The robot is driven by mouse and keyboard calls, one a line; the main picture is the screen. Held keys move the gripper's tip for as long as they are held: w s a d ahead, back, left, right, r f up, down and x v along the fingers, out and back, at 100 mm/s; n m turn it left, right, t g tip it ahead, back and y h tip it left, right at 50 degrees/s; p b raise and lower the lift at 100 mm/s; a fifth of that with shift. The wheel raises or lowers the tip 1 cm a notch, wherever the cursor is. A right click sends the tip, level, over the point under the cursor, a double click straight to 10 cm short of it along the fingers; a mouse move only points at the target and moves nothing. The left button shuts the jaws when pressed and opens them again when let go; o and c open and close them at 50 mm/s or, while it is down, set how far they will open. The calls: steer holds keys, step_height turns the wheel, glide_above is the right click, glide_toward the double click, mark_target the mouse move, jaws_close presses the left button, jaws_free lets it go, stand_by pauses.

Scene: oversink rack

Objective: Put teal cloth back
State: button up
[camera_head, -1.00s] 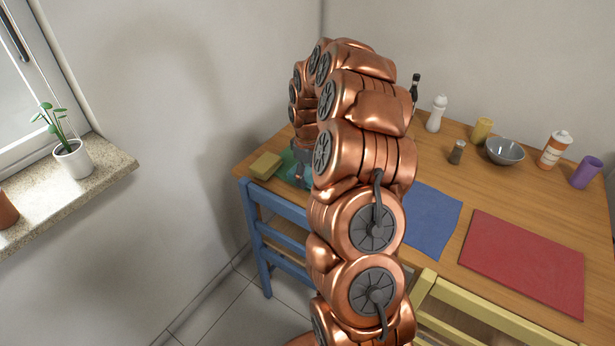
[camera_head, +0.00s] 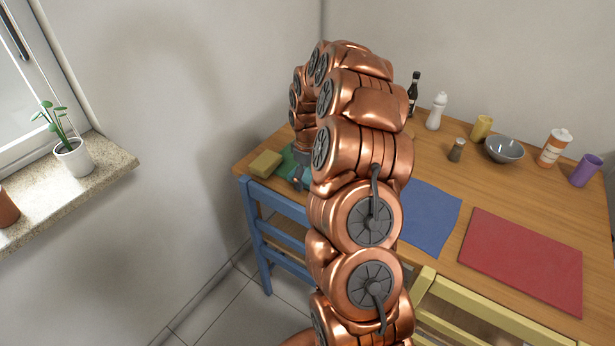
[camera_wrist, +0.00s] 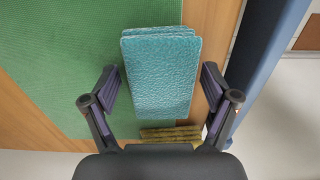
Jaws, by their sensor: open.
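The teal cloth (camera_wrist: 160,75) is folded into a thick rectangular stack with rounded corners. In the wrist view it lies between the two fingers of my gripper (camera_wrist: 160,88), partly over the edge of a green mat (camera_wrist: 60,50) and partly over bare wood. My gripper is open, with a gap visible on each side of the cloth. In the head view my gripper (camera_head: 302,177) is low at the table's left end, partly hidden by my arm. Teal-green shows there beside it, but I cannot tell cloth from mat.
A blue chair (camera_head: 262,230) stands against the near edge. Blue (camera_head: 432,217) and red (camera_head: 525,260) mats lie right; bottles and a bowl (camera_head: 504,149) stand behind.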

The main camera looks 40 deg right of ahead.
mark_target(307, 175)
step_height(307, 175, up, 11)
steer(key=b, duration=0.2)
steer(key=s+a+r, duration=0.3)
steer(key=a, duration=0.2)
steer(key=s+a+r, duration=0.2)
steer(key=a, duration=0.4)
steer(key=s+a+m, duration=0.1)
steer(key=s+a, duration=0.4)
steer(key=s, duration=0.4)
steer(key=s+a+f+m+g, duration=0.1)
steer(key=s+a, duration=0.3)
steer(key=s, duration=0.6)
steer(key=s+a+m, duration=0.1)
steer(key=s+a, duration=0.4)
steer(key=s, duration=0.5)
steer(key=shift+a+f+m+g, duration=0.25)
steer(key=shift+a+m+g, duration=0.1)
steer(key=shift+m+g, duration=0.05)
steer(key=shift+r, duration=0.1)
